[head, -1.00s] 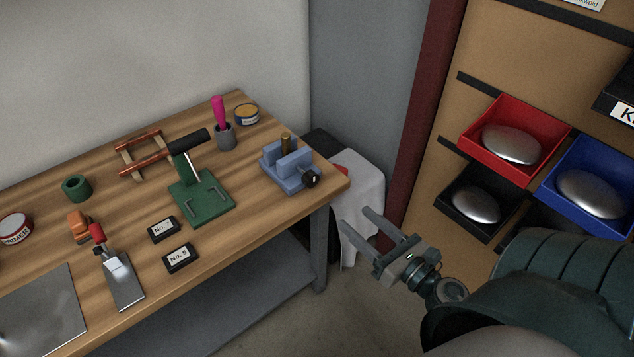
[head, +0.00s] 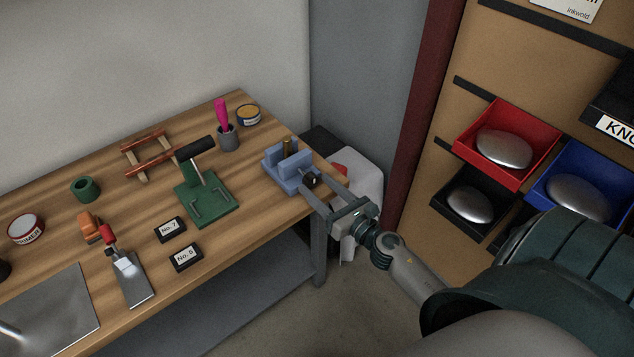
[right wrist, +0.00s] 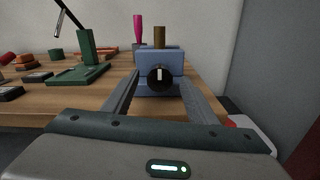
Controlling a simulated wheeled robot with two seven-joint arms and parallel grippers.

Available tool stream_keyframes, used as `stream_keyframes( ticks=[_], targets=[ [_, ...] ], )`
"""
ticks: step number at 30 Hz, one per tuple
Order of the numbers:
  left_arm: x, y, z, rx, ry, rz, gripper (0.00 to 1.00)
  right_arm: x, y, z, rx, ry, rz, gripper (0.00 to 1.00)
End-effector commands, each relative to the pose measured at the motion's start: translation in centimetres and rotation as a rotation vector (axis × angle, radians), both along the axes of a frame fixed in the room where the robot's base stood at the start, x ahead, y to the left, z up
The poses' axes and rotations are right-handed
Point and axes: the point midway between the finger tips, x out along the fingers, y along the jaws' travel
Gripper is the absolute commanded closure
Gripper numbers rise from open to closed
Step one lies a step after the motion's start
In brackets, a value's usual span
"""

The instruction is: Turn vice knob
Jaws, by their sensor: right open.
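The blue vice (head: 286,170) stands at the right end of the wooden bench, with a brass-coloured cylinder (head: 287,148) upright at its jaws. Its black knob (head: 311,181) faces my right gripper (head: 318,191). In the right wrist view the knob (right wrist: 160,77) shows a white upright mark, and the vice (right wrist: 150,58) is straight ahead. My right gripper is open, with one finger on either side of the knob in the picture. I cannot tell whether the fingers touch it. My left gripper is not in view.
On the bench (head: 225,240) are a green press (head: 206,200), a pink-handled tool (head: 222,115) in a grey cup, a tin (head: 248,115) and black labelled blocks (head: 170,230). Red (head: 510,140) and blue bins hang at the right. A white cloth (head: 365,170) hangs beyond the bench's end.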

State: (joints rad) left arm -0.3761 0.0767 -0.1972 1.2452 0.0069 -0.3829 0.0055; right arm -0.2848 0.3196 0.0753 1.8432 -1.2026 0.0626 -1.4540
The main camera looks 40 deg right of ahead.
Motion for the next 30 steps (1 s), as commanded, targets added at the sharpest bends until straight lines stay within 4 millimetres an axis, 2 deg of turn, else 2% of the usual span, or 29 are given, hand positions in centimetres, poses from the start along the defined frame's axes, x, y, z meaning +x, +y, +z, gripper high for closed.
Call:
stream_keyframes(
  ticks=[6,14,15,20,30],
  targets=[
    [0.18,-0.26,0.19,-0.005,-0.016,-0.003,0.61,1.16,0.08,0.04,0.000,0.000,0.000,0.47],
    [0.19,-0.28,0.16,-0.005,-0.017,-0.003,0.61,1.23,0.10,0.01,0.000,0.000,0.000,0.47],
    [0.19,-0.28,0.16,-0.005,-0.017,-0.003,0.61,1.23,0.10,0.01,0.000,0.000,0.000,0.50],
    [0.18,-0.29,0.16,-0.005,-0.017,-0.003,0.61,1.22,0.10,0.01,0.000,0.000,0.000,0.88],
    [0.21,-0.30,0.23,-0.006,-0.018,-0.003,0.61,1.21,0.10,0.02,0.021,0.002,0.000,0.88]
  ],
)
